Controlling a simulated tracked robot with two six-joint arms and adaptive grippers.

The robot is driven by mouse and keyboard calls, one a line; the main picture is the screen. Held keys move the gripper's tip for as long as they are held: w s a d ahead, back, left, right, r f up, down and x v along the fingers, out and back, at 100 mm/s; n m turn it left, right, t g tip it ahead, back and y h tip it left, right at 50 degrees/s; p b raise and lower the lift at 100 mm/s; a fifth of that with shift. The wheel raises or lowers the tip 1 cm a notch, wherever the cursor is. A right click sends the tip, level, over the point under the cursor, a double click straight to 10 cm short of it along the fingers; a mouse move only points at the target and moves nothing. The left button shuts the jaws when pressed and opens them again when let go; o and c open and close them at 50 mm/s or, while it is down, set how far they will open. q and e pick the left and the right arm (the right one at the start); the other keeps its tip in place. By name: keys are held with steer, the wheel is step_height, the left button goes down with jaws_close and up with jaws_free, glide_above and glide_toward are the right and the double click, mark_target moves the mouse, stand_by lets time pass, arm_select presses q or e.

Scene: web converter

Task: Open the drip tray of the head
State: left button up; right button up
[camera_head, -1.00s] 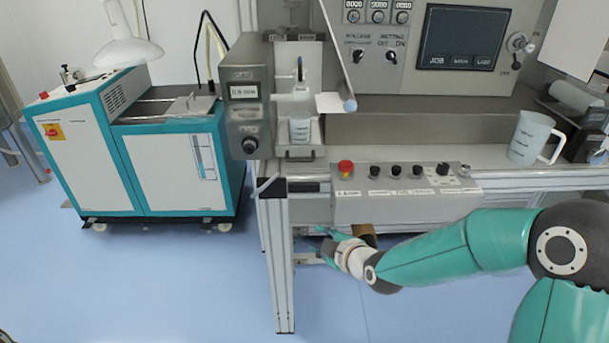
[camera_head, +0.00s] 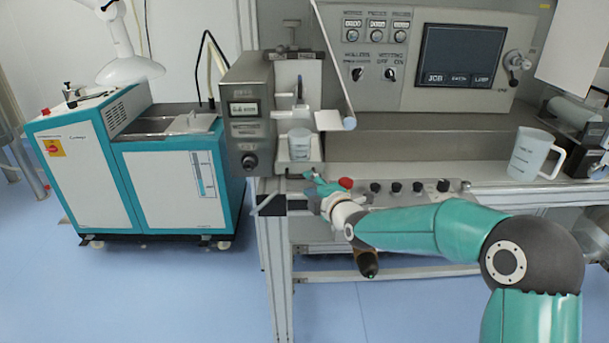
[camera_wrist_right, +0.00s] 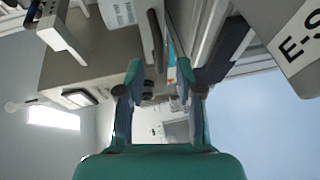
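The head (camera_head: 296,85) is a grey unit on the machine's left side. Its drip tray (camera_head: 303,167) is at the bottom, under a small pale cup (camera_head: 299,145); I see no clear gap that shows it pulled out. My right gripper (camera_head: 312,180) is just below and in front of the tray, and I cannot tell whether it touches. In the right wrist view my right gripper (camera_wrist_right: 160,75) has its two fingers apart with nothing clearly between them. My left gripper is not in view.
A control box with a red button (camera_head: 346,183) and black knobs is behind my right wrist. A grey display box (camera_head: 247,110) adjoins the head. A white jug (camera_head: 533,154) stands on the shelf at right. A teal-and-white cabinet (camera_head: 170,180) stands at left.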

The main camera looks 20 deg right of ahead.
mark_target(302, 178)
steer(key=shift+p+x, duration=0.4)
steer(key=shift+x, duration=2.25)
steer(key=shift+c, duration=0.4)
jaws_close()
